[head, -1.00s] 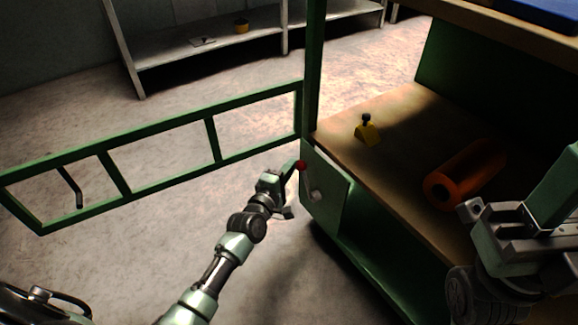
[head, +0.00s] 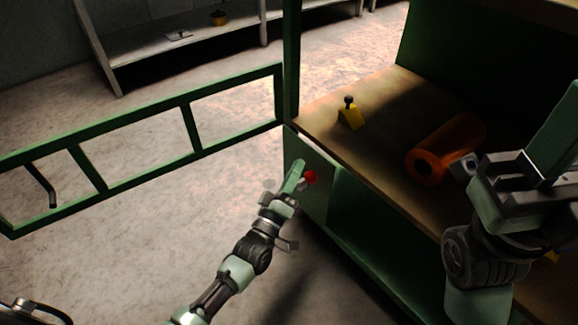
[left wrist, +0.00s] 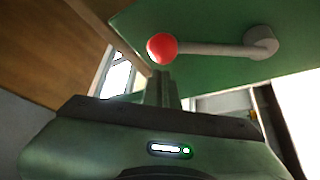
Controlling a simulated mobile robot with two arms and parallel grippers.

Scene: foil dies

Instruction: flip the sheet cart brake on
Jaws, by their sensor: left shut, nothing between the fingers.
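The cart (head: 292,60) is green, with a brake lever on its side panel. The lever ends in a red ball knob (head: 310,178). In the left wrist view the red knob (left wrist: 161,48) is on the left end of a grey lever arm (left wrist: 210,48), whose pivot is at the right on the green panel. My left gripper (head: 299,165) is shut and empty, right beside the knob. In the left wrist view its fingertips (left wrist: 161,84) are just below the knob; I cannot tell whether they touch. My right gripper (head: 500,165) is at the right, its fingers unclear.
On the cart's wooden deck (head: 385,95) are an orange roll (head: 445,150) and a yellow block with a black knob (head: 350,115). A green open frame gate (head: 120,118) extends left from the cart. A grey shelf (head: 180,45) stands behind. Floor between is clear.

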